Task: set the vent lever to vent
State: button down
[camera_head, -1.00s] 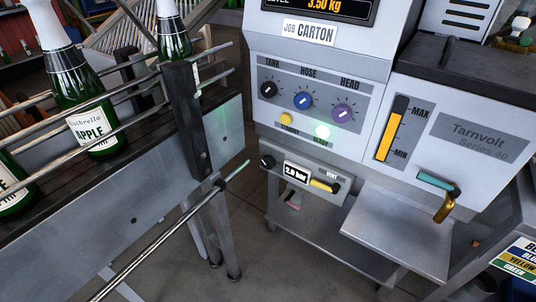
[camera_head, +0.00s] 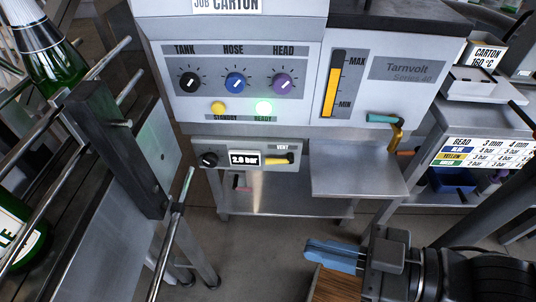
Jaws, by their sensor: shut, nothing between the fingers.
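The vent lever (camera_head: 279,160) is a short yellow bar on the small pressure panel (camera_head: 217,148), under the VENT label. It lies about level, its dark pivot at the right end and its yellow arm pointing left, beside the display reading about 2.0 bar (camera_head: 244,158). My gripper (camera_head: 308,250) is at the lower right, its blue fingers shut with nothing held. They point left, below and to the right of the lever in the picture and well apart from it.
A grey shelf (camera_head: 355,178) juts out right of the lever, with a teal-handled brass spout (camera_head: 393,125) above it. A black knob (camera_head: 208,159) is left of the display. Conveyor rails and a dark post (camera_head: 110,140) stand at left. A brown wooden surface (camera_head: 335,286) shows below my gripper.

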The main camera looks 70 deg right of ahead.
jog(key=w+d+f+m+g+h+p, duration=0.2)
jog(key=w+d+f+m+g, duration=0.15)
jog(key=w+f, duration=0.35)
jog(key=r+m+g+p, duration=0.2)
jog(key=m+g+p, duration=0.2)
jog(key=m+g, duration=0.65)
send_over(271, 160)
jog(key=s+a, duration=0.2)
jog(key=a, duration=0.2)
jog(key=shift+w+d+h, duration=0.1)
jog(key=shift+h, duration=0.2)
jog(key=shift+f, duration=0.15)
jog(key=x, duration=1.4)
jog(key=shift+w, duration=0.15)
jog(key=shift+w, duration=0.1)
